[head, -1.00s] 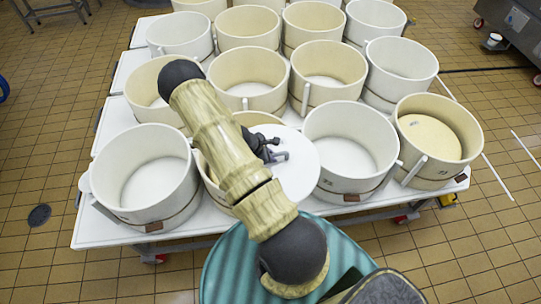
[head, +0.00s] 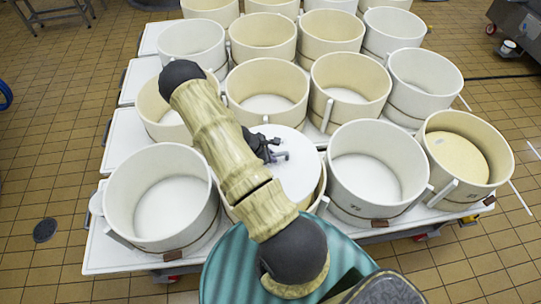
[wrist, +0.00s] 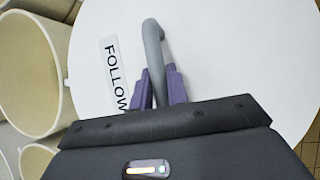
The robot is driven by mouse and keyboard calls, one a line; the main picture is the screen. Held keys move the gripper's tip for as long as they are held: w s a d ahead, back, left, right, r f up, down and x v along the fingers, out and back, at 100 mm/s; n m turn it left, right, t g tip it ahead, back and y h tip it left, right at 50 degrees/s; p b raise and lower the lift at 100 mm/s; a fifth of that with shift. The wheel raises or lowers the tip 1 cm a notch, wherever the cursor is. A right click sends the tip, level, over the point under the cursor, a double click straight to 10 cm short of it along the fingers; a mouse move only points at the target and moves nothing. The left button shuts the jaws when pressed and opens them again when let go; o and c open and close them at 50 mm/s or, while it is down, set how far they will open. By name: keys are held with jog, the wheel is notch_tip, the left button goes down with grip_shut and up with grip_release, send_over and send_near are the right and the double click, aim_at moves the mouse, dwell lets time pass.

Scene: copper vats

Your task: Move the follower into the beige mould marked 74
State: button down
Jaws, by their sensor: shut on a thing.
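The follower (head: 300,172) is a flat white disc with a grey bar handle. My gripper (head: 268,154) is shut on that handle; in the wrist view, the purple fingers (wrist: 160,88) stand on either side of it. A label reading "FOLLOW" lies beside the handle, its end hidden by my gripper. In the head view the disc is over a beige mould (head: 322,192) in the front row, between two white moulds. My arm and the disc hide most of that mould, and its number is not visible. I cannot tell whether the disc is above the rim or inside.
A white mould (head: 125,200) stands left and another (head: 410,175) right, close by. A beige mould (head: 495,150) at far right holds a pale disc. More moulds stand in rows behind on the white table (head: 100,255). The tiled floor is open at left.

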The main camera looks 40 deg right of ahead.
aim_at(272, 167)
jog(key=shift+s+d+r, duration=0.1)
jog(key=shift+s+r, duration=0.05)
jog(key=shift+f, duration=0.2)
jog(key=shift+f+b, duration=0.75)
jog(key=shift+f, duration=0.5)
jog(key=shift+d+f+b, duration=0.1)
jog(key=shift+f+b, duration=0.2)
jog(key=shift+f, duration=0.25)
notch_tip(272, 167, down, 2)
jog(key=shift+f+b, duration=0.1)
jog(key=shift+b, duration=1.05)
jog(key=shift+f+b, duration=0.6)
jog(key=shift+b, duration=0.25)
notch_tip(272, 167, down, 9)
jog(key=b, duration=1)
jog(key=shift+f+b, duration=0.75)
jog(key=shift+b, duration=0.15)
